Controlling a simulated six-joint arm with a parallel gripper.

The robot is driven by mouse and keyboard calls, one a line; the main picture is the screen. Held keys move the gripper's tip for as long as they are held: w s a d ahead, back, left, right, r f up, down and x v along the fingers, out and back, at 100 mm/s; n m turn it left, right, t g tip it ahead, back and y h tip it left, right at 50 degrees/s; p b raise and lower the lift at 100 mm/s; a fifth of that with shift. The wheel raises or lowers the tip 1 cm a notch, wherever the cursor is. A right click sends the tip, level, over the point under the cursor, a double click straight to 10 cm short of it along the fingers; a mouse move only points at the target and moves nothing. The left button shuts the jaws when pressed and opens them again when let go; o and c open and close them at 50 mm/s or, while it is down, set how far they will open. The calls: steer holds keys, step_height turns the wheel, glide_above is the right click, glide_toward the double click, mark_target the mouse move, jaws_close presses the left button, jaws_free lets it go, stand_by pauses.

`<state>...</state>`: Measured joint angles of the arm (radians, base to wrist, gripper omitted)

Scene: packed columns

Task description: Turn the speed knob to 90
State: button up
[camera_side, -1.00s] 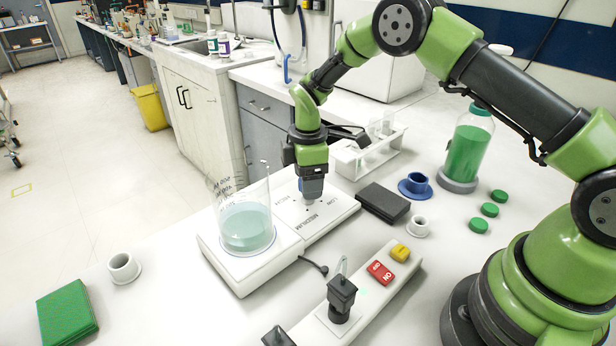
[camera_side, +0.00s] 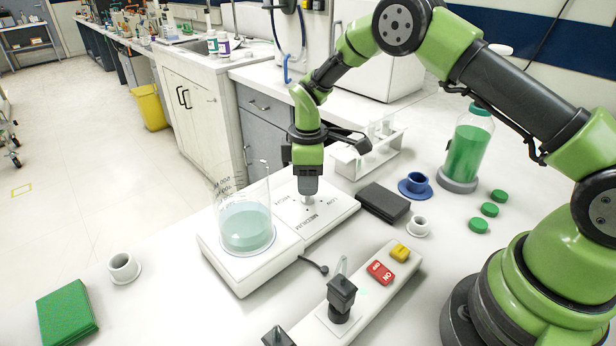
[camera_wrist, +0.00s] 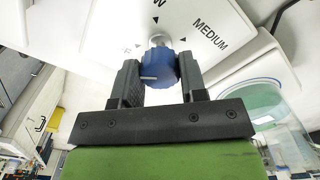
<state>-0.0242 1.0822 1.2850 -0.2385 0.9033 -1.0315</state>
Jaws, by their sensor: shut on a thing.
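The speed knob (camera_wrist: 159,66) is blue with a white pointer line, and in the wrist view it sits between my two dark fingers. My gripper (camera_side: 308,196) points straight down onto the white control plate (camera_side: 340,206) in the side view and hides the knob there. My gripper also shows in the wrist view (camera_wrist: 160,80), shut on the knob. The plate carries the words LOW, MEDIUM and HIGH around the knob, with small black marks. In the wrist view the white line lies roughly level and points left. I see no number 90.
A glass beaker (camera_side: 246,228) with pale green liquid stands on the plate's left part, close to my gripper. A tube rack (camera_side: 368,155) stands behind.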

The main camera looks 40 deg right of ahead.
steer(key=m, duration=1.1)
steer(key=shift+m, duration=2.1)
steer(key=o, duration=0.9)
steer(key=shift+o, duration=0.2)
step_height(320, 180, up, 10)
